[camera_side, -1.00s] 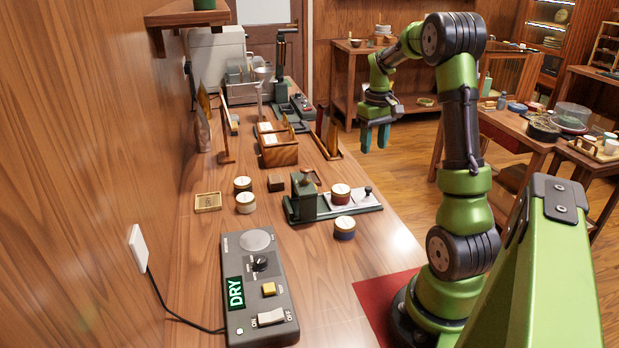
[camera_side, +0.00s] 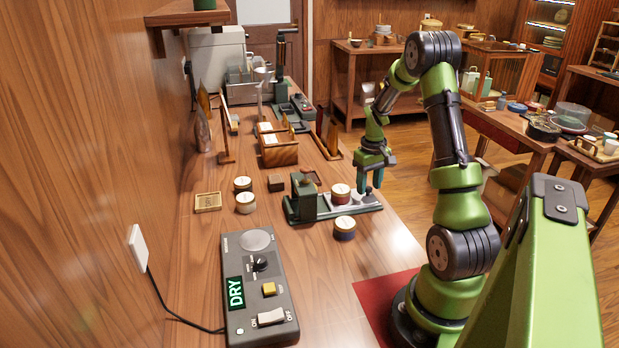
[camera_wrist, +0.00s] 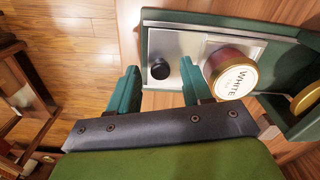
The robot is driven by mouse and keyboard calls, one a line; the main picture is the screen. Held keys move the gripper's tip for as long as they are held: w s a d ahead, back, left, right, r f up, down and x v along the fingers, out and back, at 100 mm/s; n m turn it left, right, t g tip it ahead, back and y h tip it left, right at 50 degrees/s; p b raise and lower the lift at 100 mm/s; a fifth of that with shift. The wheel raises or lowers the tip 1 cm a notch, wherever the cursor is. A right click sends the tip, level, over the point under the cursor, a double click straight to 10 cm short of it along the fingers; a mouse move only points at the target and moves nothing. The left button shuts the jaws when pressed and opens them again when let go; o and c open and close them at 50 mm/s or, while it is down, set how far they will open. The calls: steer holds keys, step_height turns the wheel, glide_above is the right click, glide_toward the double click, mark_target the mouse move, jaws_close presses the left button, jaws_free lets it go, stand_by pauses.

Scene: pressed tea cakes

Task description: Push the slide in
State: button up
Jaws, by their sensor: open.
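The slide (camera_wrist: 178,47) is a silvery plate in a dark green base (camera_side: 303,217). In the side view it sticks out to the right of the base's green upright block (camera_side: 303,194). A black knob (camera_wrist: 159,69) stands on its outer end. A dark red tin with a cream lid marked WHITE (camera_wrist: 235,76) sits on the slide; it also shows in the side view (camera_side: 340,194). My gripper (camera_side: 370,184) is open and empty over the outer end. In the wrist view its teal fingertips (camera_wrist: 158,68) lie on either side of the knob; whether they touch it, I cannot tell.
A blue tin (camera_side: 344,229) stands just in front of the base. Two more tins (camera_side: 243,193) and a small wooden tray (camera_side: 208,202) lie to the left. A grey control box reading DRY (camera_side: 258,285) stands nearer. A wooden card box (camera_side: 279,154) stands behind.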

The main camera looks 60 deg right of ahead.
mark_target(334, 190)
jaws_close()
steer(key=w+a, duration=0.7)
steer(key=shift+w+a+r, duration=0.1)
steer(key=shift+w+a, duration=0.2)
steer(key=shift+c, duration=0.3)
jaws_free()
steer(key=shift+o, duration=0.3)
